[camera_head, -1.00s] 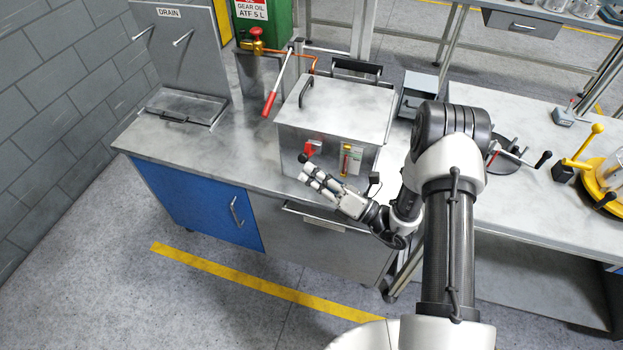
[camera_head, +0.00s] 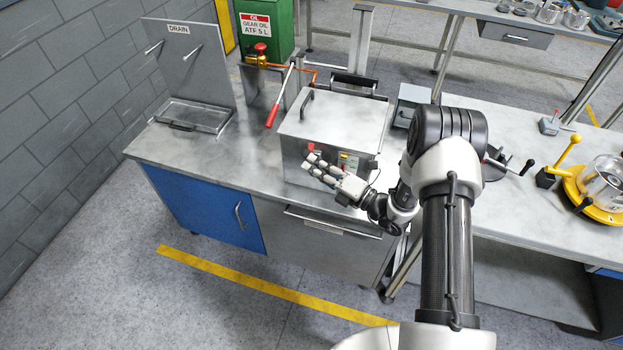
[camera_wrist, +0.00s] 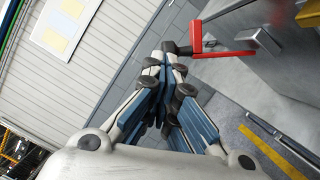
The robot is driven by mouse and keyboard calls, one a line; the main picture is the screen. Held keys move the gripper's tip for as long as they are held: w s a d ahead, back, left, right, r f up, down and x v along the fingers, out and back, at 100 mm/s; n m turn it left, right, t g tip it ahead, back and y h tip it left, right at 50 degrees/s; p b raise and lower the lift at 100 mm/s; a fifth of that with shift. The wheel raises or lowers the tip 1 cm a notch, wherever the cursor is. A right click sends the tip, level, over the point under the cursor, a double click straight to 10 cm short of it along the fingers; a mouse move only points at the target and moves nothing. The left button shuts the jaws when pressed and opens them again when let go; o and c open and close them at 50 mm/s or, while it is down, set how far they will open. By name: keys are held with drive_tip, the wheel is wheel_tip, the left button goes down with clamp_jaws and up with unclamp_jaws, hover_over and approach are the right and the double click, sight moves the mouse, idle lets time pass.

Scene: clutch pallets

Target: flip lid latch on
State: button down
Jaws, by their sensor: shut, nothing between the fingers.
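The lid latch is a red lever (camera_wrist: 222,53) with a black knob at its end, on the front of the grey metal box. In the head view only a bit of its red (camera_head: 315,148) shows above my fingers, which hide the rest. My gripper (camera_head: 309,164) is shut and empty in front of the box, at the latch. In the wrist view my gripper's fingertips (camera_wrist: 165,58) are together right by the black knob; they look close to or touching it, I cannot tell which. The box's lid (camera_head: 338,118) is down, with a dark handle on top.
The box stands on a steel bench (camera_head: 215,150). A red-handled lever (camera_head: 281,95) and a drain tray (camera_head: 190,117) lie to its left. A small grey box (camera_head: 411,103) and a yellow fixture (camera_head: 600,185) are to the right.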

drive_tip(key=w+d+r+m+h+p, duration=0.1)
drive_tip(key=w+d+r+m+p, duration=0.1)
drive_tip(key=w+r+m+p, duration=0.1)
drive_tip(key=shift+w+r+m+g+p, duration=0.3)
drive_tip(key=shift+w+m+p, duration=0.3)
drive_tip(key=shift+w+m, duration=0.6)
drive_tip(key=s+a+r+p+v, duration=0.1)
drive_tip(key=s+v, duration=0.1)
drive_tip(key=v, duration=1)
drive_tip(key=shift+s+p, duration=0.3)
drive_tip(key=shift+p, duration=0.1)
drive_tip(key=shift+r, duration=0.1)
